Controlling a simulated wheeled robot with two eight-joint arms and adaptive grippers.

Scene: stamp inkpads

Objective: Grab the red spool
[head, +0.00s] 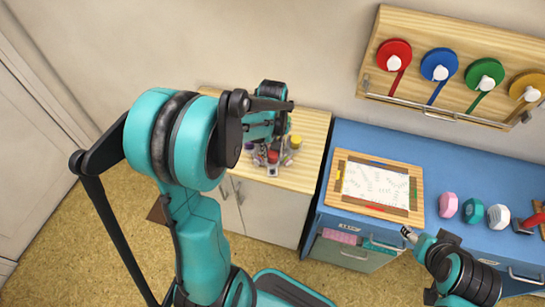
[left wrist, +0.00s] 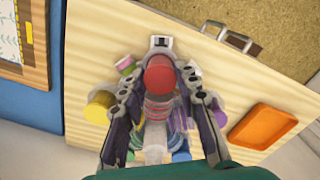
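The red spool (left wrist: 158,74) stands among other spools on a pale holder on the wooden cabinet top. In the head view the red spool (head: 273,156) shows small below my left gripper (head: 270,150). In the left wrist view my left gripper (left wrist: 160,78) has its two dark fingers apart, one on each side of the red spool. Narrow gaps seem to show beside it; firm contact cannot be made out. My right gripper (head: 409,233) is near the front of the blue counter, well away from the spools; its fingers are too small to read.
A yellow spool (left wrist: 99,104) and other coloured spools crowd close around the red one. An orange tray (left wrist: 262,127) lies to the right in the wrist view. A wooden board (head: 424,192) with a white sheet lies on the blue counter (head: 350,137). Coloured tape reels (head: 394,52) hang on the wall.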

